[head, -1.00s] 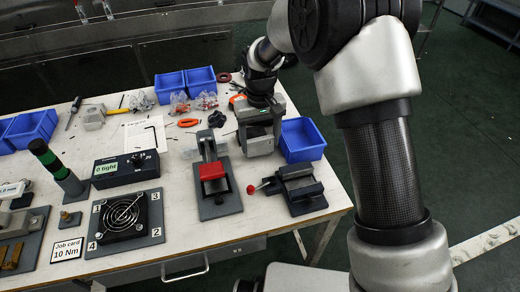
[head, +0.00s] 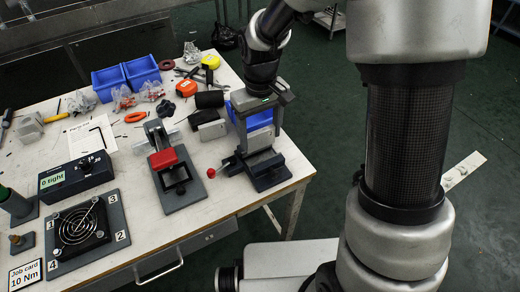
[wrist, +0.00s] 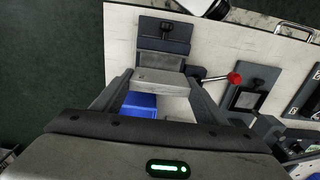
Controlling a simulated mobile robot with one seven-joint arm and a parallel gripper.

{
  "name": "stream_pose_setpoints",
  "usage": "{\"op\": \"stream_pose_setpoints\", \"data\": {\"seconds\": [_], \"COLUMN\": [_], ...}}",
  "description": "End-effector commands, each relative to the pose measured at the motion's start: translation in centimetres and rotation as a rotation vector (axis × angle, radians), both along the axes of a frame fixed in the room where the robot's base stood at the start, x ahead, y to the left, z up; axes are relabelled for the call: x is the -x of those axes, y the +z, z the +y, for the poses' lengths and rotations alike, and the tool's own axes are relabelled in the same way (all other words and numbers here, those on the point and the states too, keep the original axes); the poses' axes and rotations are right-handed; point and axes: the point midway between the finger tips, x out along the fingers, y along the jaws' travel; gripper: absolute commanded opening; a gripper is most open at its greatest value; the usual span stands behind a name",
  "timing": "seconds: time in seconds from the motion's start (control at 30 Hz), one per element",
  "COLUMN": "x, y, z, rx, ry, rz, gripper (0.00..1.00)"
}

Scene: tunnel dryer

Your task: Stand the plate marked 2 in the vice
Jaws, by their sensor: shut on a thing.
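My gripper (head: 260,143) is shut on a light grey plate (head: 258,137), with one finger at each side, right over the vice (head: 268,172). The held plate (wrist: 158,82) also shows between the fingertips in the wrist view; no number is readable on it. The vice (wrist: 165,38) is dark grey, with a red-knobbed handle (wrist: 234,77) out to one side. The plate's lower edge and the gap between the jaws are hidden, so I cannot tell whether the plate is between the jaws or just above them.
A red-topped fixture (head: 165,160) stands left of the vice. Black and grey blocks (head: 211,131) stand behind and left of my gripper. A blue bin (wrist: 140,104) lies beyond the plate. The fan plate (head: 84,226) is at front left. The table's right edge is close to the vice.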

Motion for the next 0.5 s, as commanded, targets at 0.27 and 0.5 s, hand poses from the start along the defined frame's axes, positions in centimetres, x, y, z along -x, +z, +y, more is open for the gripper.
{"op": "stream_pose_setpoints", "data": {"seconds": [0.27,0.5], "x": [0.0,-0.1], "y": [-2.7,-5.0], "z": [0.0,0.1], "rx": [0.0,0.0], "ry": [0.0,0.001], "rz": [0.002,-0.001], "gripper": [0.38,0.38]}}
